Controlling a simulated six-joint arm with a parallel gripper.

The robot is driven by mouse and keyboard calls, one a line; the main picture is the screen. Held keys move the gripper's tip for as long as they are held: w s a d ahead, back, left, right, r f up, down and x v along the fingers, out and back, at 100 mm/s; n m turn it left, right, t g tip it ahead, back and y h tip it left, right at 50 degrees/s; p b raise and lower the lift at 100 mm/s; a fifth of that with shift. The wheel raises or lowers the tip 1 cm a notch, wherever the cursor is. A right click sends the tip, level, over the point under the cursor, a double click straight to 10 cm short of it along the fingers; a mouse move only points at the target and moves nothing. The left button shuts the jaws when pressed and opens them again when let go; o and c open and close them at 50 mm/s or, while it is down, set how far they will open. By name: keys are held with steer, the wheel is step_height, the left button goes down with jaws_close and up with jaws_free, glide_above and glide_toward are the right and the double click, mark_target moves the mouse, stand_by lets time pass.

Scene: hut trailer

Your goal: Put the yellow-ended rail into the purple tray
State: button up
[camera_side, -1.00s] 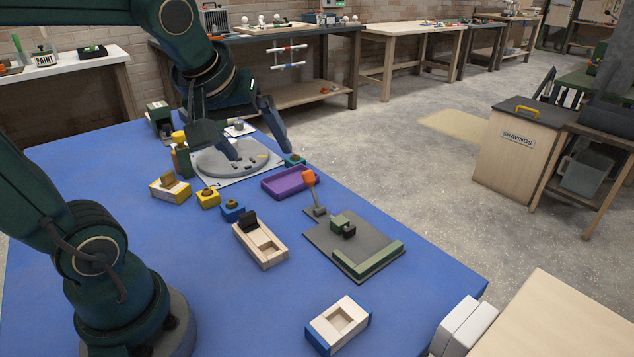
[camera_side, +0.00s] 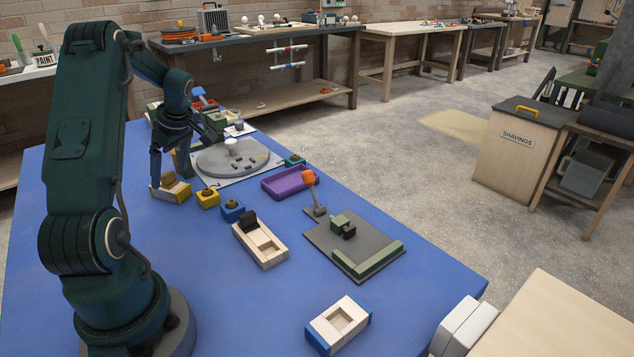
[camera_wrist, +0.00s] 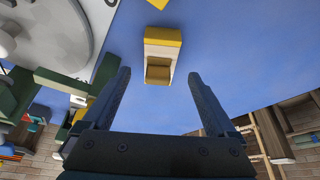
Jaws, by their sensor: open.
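The yellow-ended rail (camera_side: 175,194) is a pale wooden block with yellow ends on the blue table, left of the grey disc. In the wrist view it (camera_wrist: 161,40) lies ahead of my gripper (camera_wrist: 159,74), between the lines of the two fingers. My gripper (camera_side: 171,168) is open and empty. It points down close to the rail; I cannot tell whether a finger touches it. The purple tray (camera_side: 284,187) lies right of the rail, beyond the small knobbed blocks. It looks empty.
Yellow (camera_side: 207,200) and blue (camera_side: 231,212) knobbed blocks stand between rail and tray. The grey disc (camera_side: 212,163) lies behind them. A wooden rail with a black end (camera_side: 262,249), a blue-ended rail (camera_side: 339,324) and a grey board (camera_side: 367,256) lie nearer.

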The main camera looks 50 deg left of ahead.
mark_target(170, 178)
steer(key=shift+x, duration=2.05)
jaws_close()
step_height(170, 178, up, 10)
steer(key=w+d+r+m+t, duration=0.2)
steer(key=w+d+r+m, duration=0.3)
steer(key=w+d, duration=0.45)
steer(key=w+d+r+m+t+h, duration=0.1)
steer(key=d+r+m+t+h, duration=0.1)
steer(key=d+m, duration=0.7)
steer(key=w+d+r+m+t+h, duration=0.2)
steer(key=d+m, duration=0.8)
steer(key=d, duration=0.6)
steer(key=shift+r+t, duration=0.25)
steer(key=shift+t, duration=0.15)
